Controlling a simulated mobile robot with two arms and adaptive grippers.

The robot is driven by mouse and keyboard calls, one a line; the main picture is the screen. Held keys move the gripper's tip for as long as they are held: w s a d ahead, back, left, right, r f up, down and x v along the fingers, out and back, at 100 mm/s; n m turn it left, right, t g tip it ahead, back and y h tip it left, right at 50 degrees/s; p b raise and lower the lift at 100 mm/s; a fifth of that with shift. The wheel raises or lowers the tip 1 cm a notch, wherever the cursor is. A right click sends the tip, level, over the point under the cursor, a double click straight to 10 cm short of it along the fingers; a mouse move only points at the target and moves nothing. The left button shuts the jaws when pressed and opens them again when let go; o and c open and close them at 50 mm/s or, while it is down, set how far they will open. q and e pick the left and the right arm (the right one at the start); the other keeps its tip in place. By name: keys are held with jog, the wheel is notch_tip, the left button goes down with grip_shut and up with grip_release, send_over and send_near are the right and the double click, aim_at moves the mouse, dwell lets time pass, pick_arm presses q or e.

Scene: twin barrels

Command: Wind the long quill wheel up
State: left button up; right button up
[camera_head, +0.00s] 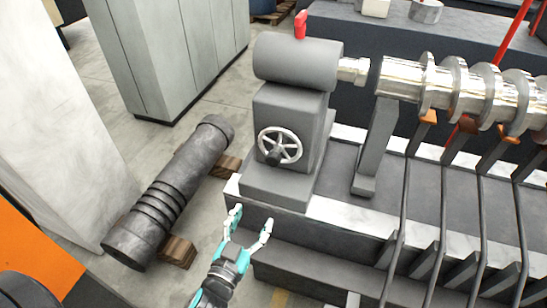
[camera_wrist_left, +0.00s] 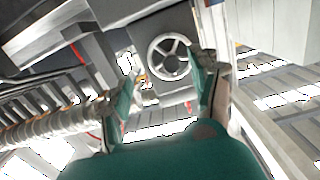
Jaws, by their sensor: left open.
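A silver spoked handwheel (camera_head: 280,146) is on the front face of a grey tailstock-like machine block (camera_head: 289,107). A thick grey cylinder, the quill housing (camera_head: 297,62), tops this block and its spindle meets a shiny shaft. My left gripper (camera_head: 250,226), teal with pale fingers, is below the wheel in the head view, open and empty. I cannot tell a second wheel. My right gripper is not in view.
A shiny crankshaft-like shaft (camera_head: 455,83) lies along the machine bed at right, with several dark bars in front. A dark ribbed barrel (camera_head: 165,200) rests on wooden blocks (camera_head: 178,251) at left. Grey cabinets (camera_head: 170,50) stand behind. A red handle (camera_head: 300,25) sticks up atop the housing.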

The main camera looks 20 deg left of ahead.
pick_arm(q)
send_near(272, 162)
jog(key=shift+t, duration=0.4)
jog(key=w+p, duration=0.1)
jog(key=w, duration=0.2)
jog(key=w+p, duration=0.1)
jog(key=w, duration=0.3)
jog(key=w+p, duration=0.2)
jog(key=w, duration=0.2)
jog(key=shift+d+f, duration=0.3)
jog(key=c, duration=1.2)
